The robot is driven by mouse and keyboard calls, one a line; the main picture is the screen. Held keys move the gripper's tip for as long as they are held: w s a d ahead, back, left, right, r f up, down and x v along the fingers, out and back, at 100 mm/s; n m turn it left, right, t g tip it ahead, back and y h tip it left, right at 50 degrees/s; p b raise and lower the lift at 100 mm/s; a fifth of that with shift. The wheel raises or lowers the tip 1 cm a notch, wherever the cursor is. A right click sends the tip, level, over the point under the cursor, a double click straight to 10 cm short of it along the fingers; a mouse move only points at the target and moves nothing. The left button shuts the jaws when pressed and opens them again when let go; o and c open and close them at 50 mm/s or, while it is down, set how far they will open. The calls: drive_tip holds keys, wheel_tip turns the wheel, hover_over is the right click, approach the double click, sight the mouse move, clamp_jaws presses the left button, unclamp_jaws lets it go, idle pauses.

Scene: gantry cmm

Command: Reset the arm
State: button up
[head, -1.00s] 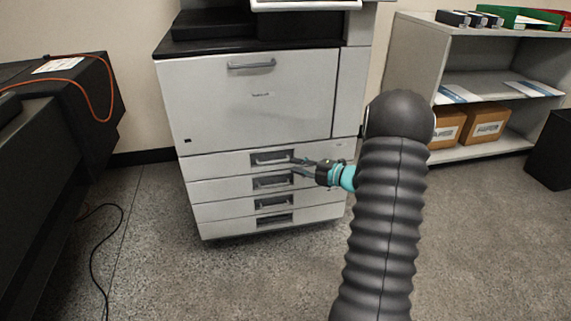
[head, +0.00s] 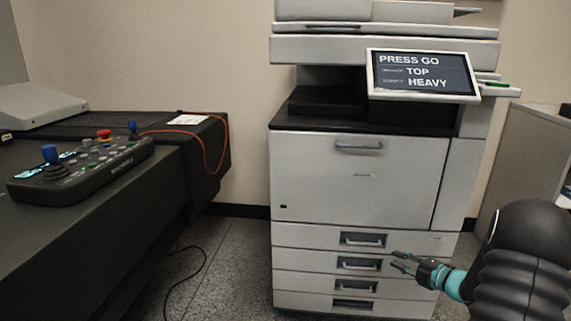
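My arm (head: 525,270) shows at the lower right of the head view, dark and ribbed, reaching left toward the front of a white copier (head: 350,185). My gripper (head: 393,260) has two dark fingers spread apart with nothing between them, behind a teal wrist band. In the picture it lies in front of the copier's drawers, just right of the handle of the second drawer (head: 360,264). I cannot tell whether a finger touches the drawer front. All the drawers look shut.
The copier's screen (head: 422,74) reads "PRESS GO", "TOP" and "HEAVY". At left, a dark table holds a control panel (head: 85,170) with joysticks and a red button. An orange cable (head: 215,150) hangs over its edge.

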drive_tip(key=s+d+f+m+g+h, duration=0.3)
drive_tip(key=d+f+m+h, duration=0.4)
drive_tip(key=d+m+h, duration=0.15)
drive_tip(key=s+d+r+m+g+h+p, duration=0.1)
drive_tip(key=s+r+m+g+h, duration=0.3)
drive_tip(key=s+m, duration=0.45)
drive_tip(key=s+a+r+m+y+p, duration=0.1)
drive_tip(key=s+a+r+p, duration=0.1)
drive_tip(key=s+a+r, duration=0.5)
drive_tip(key=s+a+r+m+y+p, duration=0.2)
drive_tip(key=s+a+r, duration=0.6)
drive_tip(key=a, duration=0.6)
drive_tip(key=s+a+r+m+y+p, duration=0.1)
drive_tip(key=s+a+r+y+p, duration=0.1)
drive_tip(key=s+a+r, duration=0.5)
drive_tip(key=a+r, duration=0.4)
drive_tip(key=shift+s+a+r+g, duration=0.3)
drive_tip(key=shift+s+g, duration=0.1)
